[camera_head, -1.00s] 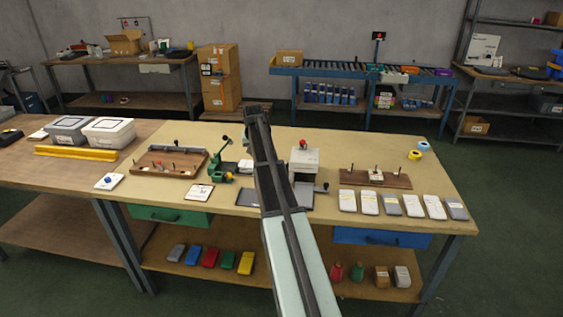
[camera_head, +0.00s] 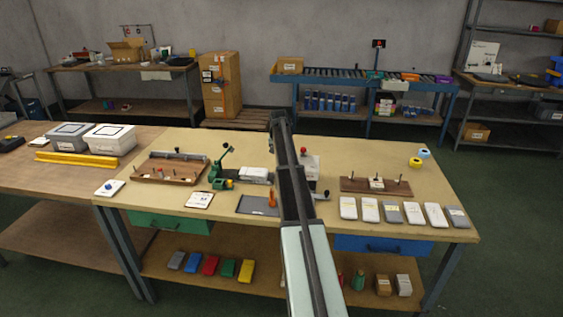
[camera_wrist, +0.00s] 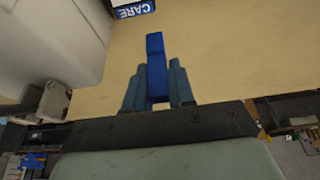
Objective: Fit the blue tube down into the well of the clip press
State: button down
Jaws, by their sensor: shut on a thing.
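In the wrist view the blue tube (camera_wrist: 156,60) is held between the two fingers of my gripper (camera_wrist: 158,88) and sticks out beyond their tips. My gripper is hidden behind my arm in the head view, and the tube does not show there. Which machine is the clip press is not certain. A pale machine with a red knob (camera_head: 311,168) stands on the bench, partly covered by my arm. A green lever device (camera_head: 220,172) stands left of it. A large pale body (camera_wrist: 50,40) fills the upper left of the wrist view. No well is visible.
A dark plate (camera_head: 256,205) with an upright orange piece (camera_head: 271,198) lies left of my arm. A wooden board with pegs (camera_head: 366,185) and several flat packs (camera_head: 391,212) lie right. A blue label reading CARE (camera_wrist: 133,9) is beyond the tube. Open bench top (camera_wrist: 225,50) lies right of it.

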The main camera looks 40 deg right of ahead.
jog(key=shift+f, duration=2.15)
jog(key=shift+f, duration=0.15)
jog(key=c, duration=1)
grip_release()
jog(key=shift+o, duration=0.2)
jog(key=v, duration=1.2)
